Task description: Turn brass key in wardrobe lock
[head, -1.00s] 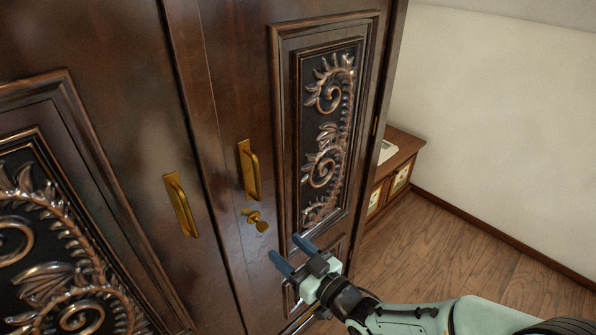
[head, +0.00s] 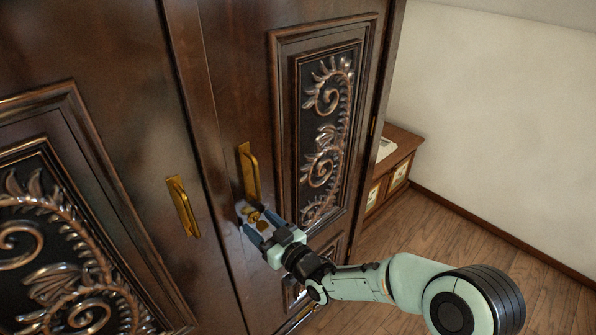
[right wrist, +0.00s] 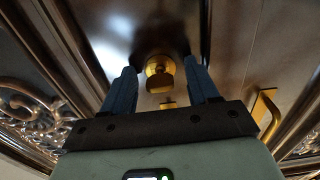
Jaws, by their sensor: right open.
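The brass key (head: 253,214) sits in the lock on the right wardrobe door (head: 222,90), below that door's brass handle (head: 249,172). My right gripper (head: 256,222) is at the key, its two blue fingers open on either side of it. In the right wrist view the key's round brass part (right wrist: 160,72) shows between the open fingertips (right wrist: 160,80), with a gap to each finger. The lower part of the key is partly hidden by the gripper body there. My left gripper is not in view.
The left door has its own brass handle (head: 182,206). Carved panels (head: 328,135) stand out from the doors. A low wooden cabinet (head: 392,172) stands to the right of the wardrobe, by the pale wall. The wooden floor (head: 440,235) at right is clear.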

